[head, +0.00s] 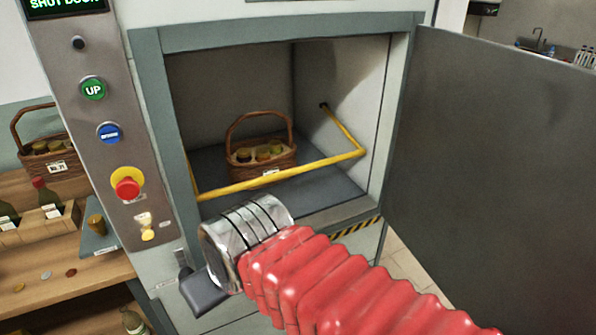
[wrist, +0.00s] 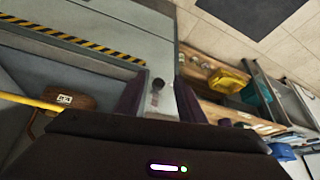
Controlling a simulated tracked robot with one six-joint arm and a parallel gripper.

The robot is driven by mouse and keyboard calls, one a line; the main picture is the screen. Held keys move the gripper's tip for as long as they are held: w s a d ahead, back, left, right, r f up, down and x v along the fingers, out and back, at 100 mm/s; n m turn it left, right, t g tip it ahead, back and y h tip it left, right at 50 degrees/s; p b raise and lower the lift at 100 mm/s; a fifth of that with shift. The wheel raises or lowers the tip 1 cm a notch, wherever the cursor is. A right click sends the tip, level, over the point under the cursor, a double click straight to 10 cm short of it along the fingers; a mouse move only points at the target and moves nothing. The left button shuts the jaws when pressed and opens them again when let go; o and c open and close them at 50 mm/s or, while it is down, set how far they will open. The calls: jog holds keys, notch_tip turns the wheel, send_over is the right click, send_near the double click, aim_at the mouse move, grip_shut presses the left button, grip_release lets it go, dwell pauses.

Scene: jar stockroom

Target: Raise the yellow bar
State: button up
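The yellow bar (head: 290,173) spans low across the front of the open lift compartment (head: 375,195), in front of the basket. Its right arm runs back to a pivot on the side wall. In the wrist view part of the bar (wrist: 28,101) shows at the left edge. My gripper (head: 205,290) is outside the compartment, below and left of the opening, apart from the bar. In the wrist view its two dark fingers (wrist: 158,98) stand apart with nothing held. A small dark knob (wrist: 158,84) on the grey front shows between them.
A wicker basket (head: 240,165) with jars sits inside behind the bar. The door (head: 490,160) stands wide open on the right. A button panel (head: 100,165) is left of the opening, and wooden shelves (head: 85,275) with bottles stand further left.

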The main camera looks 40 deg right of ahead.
jog(key=w+d+f+m+g+y, duration=0.1)
jog(key=w+d+f+m+y, duration=0.2)
jog(key=w+d+m+y, duration=0.3)
jog(key=m+t+h, duration=0.4)
jog(key=m+t, duration=0.7)
jog(key=m, duration=0.1)
send_near(303, 171)
jog(key=shift+v, duration=1.1)
jog(key=shift+w+a+f, duration=0.1)
jog(key=shift+a, duration=0.05)
jog(key=x, duration=1.3)
jog(key=shift+w, duration=0.3)
